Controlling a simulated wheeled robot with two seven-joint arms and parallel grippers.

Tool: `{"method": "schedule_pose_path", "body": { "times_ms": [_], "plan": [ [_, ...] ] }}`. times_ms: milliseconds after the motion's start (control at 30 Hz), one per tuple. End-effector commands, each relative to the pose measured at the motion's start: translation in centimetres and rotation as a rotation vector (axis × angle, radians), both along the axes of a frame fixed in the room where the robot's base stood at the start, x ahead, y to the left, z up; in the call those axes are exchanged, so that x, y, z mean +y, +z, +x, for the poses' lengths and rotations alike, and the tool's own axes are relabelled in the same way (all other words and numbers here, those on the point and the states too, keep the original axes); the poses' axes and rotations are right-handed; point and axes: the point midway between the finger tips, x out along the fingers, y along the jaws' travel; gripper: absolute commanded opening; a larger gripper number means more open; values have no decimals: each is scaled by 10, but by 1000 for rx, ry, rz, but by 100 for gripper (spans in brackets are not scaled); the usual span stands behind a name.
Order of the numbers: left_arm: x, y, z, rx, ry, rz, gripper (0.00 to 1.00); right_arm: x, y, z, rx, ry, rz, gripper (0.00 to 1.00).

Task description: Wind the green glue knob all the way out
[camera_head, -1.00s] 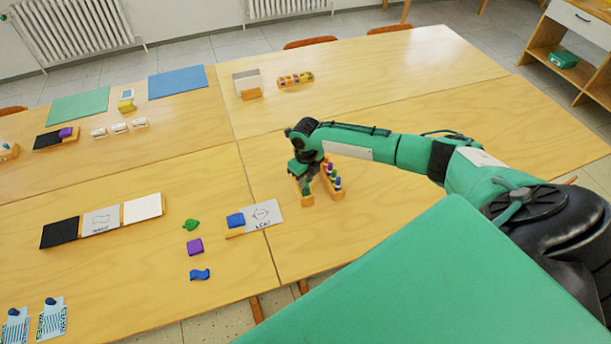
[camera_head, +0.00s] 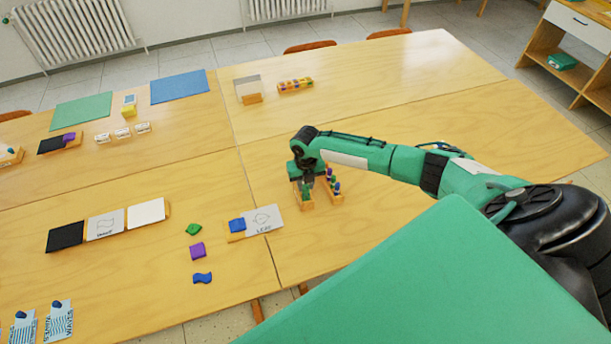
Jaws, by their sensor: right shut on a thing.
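A wooden holder (camera_head: 308,206) with green glue sticks stands on the near table, and the green glue stick (camera_head: 306,192) shows at it just below my right gripper. My right gripper (camera_head: 305,184) points down over this holder, shut on the green glue knob; the knob itself is mostly hidden by the fingers. A second wooden rack (camera_head: 337,199) with several coloured sticks stands close on the right of the gripper. My left gripper is out of view.
A leaf card (camera_head: 263,220) with a blue block (camera_head: 237,225) lies left of the holder. Green, purple (camera_head: 197,250) and blue (camera_head: 202,278) pieces lie further left. A rack of coloured pieces (camera_head: 296,86) stands at the back. The table right of my arm is clear.

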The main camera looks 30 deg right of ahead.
Motion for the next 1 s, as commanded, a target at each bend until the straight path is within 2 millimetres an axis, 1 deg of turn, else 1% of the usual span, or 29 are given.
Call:
{"method": "schedule_pose_path", "body": {
  "times_ms": [33,500,833,867,900,967,1000],
  "plan": [
    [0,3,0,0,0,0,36,0,1,0,1,-26,-1,14],
    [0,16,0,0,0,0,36,0,1,0,0,-271,0,14],
    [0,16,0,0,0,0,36,0,0,0,0,-299,-1,14],
    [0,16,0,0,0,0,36,0,0,0,0,-299,-1,25],
    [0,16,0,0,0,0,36,0,0,0,0,-299,-1,33],
    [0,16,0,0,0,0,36,0,0,0,0,-299,-1,45],
    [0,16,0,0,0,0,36,0,0,0,0,-299,-1,53]
  ]
}}
